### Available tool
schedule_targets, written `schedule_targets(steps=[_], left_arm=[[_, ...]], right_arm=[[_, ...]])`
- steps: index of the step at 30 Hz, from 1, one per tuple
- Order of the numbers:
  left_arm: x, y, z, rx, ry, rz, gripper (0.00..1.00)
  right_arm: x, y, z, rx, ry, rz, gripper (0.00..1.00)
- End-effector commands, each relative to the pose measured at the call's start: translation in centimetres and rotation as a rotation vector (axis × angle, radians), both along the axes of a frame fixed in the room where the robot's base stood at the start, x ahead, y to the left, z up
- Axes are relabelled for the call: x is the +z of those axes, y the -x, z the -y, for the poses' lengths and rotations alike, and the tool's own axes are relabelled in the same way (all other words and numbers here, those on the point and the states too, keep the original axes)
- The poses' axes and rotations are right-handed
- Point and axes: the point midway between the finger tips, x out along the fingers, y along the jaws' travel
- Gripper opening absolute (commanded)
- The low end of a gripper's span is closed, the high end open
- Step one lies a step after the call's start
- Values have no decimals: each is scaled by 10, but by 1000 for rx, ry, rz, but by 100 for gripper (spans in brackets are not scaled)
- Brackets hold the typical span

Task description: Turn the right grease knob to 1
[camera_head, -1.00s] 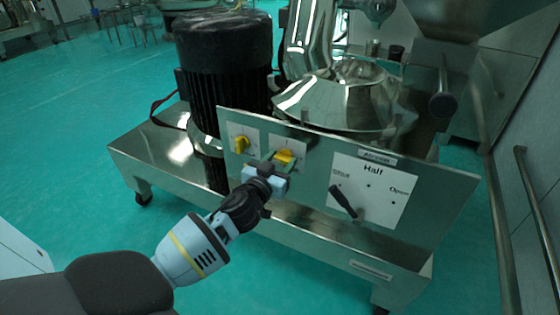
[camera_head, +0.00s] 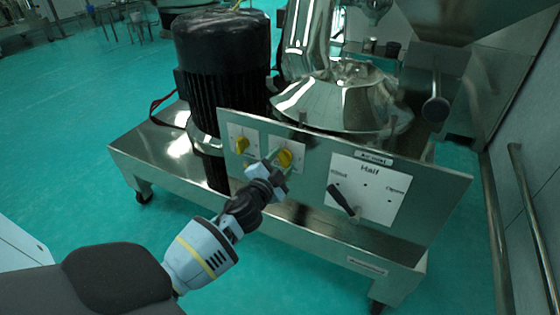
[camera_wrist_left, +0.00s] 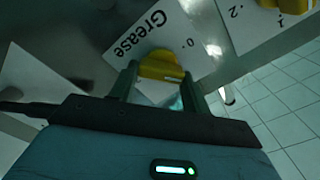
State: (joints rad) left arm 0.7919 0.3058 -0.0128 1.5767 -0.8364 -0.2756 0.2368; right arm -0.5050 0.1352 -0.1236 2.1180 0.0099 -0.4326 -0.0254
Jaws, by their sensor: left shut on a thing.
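The right grease knob (camera_head: 285,157) is yellow and sits on a white label plate on the front of the machine's panel. My left gripper (camera_head: 279,162) is shut on this knob, one finger on each side. In the left wrist view the knob (camera_wrist_left: 160,64) shows between the two fingers, with the word "Grease" and a "0" beside it. The "1" of this knob cannot be read. The left yellow knob (camera_head: 242,144) stands free beside it; it also shows at the top right of the left wrist view (camera_wrist_left: 270,3). My right gripper is not in view.
A black lever (camera_head: 342,200) on a white "Half"/"Open" plate (camera_head: 375,192) is to the right of the knobs. A black motor (camera_head: 222,85) and a shiny metal bowl (camera_head: 345,103) stand behind the panel. Open green floor (camera_head: 75,125) lies to the left.

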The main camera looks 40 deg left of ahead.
Motion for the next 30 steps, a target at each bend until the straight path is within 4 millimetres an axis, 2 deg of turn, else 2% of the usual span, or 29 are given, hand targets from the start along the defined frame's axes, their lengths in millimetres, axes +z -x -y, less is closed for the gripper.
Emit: schedule_targets(steps=[15,24,30], left_arm=[[-2,-1,2,-1,-446,-105,24],[-2,-1,2,-1,-603,-143,24],[-3,-1,2,-1,-648,-154,24]], right_arm=[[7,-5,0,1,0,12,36],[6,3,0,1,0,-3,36],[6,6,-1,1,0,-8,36]])
